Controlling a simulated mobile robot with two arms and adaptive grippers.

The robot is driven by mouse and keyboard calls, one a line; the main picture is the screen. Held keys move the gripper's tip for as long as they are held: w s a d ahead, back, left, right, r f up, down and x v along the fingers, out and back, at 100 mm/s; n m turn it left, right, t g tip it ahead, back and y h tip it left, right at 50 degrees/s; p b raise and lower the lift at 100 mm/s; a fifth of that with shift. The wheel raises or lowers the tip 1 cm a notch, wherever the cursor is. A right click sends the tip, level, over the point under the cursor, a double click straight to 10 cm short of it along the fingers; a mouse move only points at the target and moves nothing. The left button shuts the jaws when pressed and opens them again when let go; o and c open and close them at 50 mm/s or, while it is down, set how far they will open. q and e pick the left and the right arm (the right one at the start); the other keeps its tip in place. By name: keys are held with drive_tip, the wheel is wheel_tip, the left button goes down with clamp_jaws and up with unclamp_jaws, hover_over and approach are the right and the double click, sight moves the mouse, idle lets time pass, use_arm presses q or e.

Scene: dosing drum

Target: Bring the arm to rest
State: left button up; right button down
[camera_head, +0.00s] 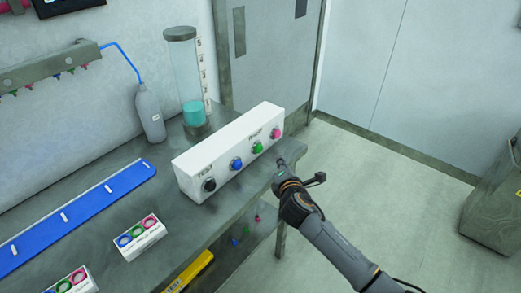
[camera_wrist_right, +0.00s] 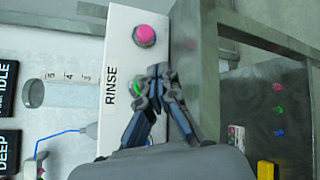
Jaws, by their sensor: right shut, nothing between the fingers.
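My right arm comes in from the lower right in the head view. Its gripper (camera_head: 280,164) is at the front edge of the bench, near the right end of a white button box (camera_head: 230,155). In the right wrist view the right gripper (camera_wrist_right: 158,74) is shut, with nothing between its fingers. Its fingertips overlap the green button (camera_wrist_right: 136,88) beside the word RINSE; I cannot tell from this view how far apart they are. In the head view the gripper looks clear of the green button (camera_head: 258,148) and the pink button (camera_head: 276,133). My left gripper is not in view.
The box also has a blue button (camera_head: 237,164) and a black knob (camera_head: 209,185). Behind it stand a clear cylinder with teal liquid (camera_head: 193,113) and a grey bottle (camera_head: 150,113). A blue strip (camera_head: 70,215) lies left. Open floor (camera_head: 400,190) is at right.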

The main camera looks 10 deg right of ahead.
drive_tip(key=s+f+m+g, duration=0.35)
drive_tip(key=s+m, duration=0.25)
drive_tip(key=s, duration=0.3)
drive_tip(key=s+f+m+g, duration=0.2)
drive_tip(key=s+f+m, duration=0.35)
drive_tip(key=s, duration=0.35)
drive_tip(key=s+m+g+y, duration=0.2)
drive_tip(key=s+m+g, duration=0.65)
drive_tip(key=s, duration=1.45)
wheel_tip(320, 180, down, 27)
drive_tip(key=s+m, duration=0.1)
drive_tip(key=s+d+f, duration=0.3)
drive_tip(key=s+f, duration=1.2)
drive_tip(key=s, duration=0.1)
drive_tip(key=shift+s, duration=0.2)
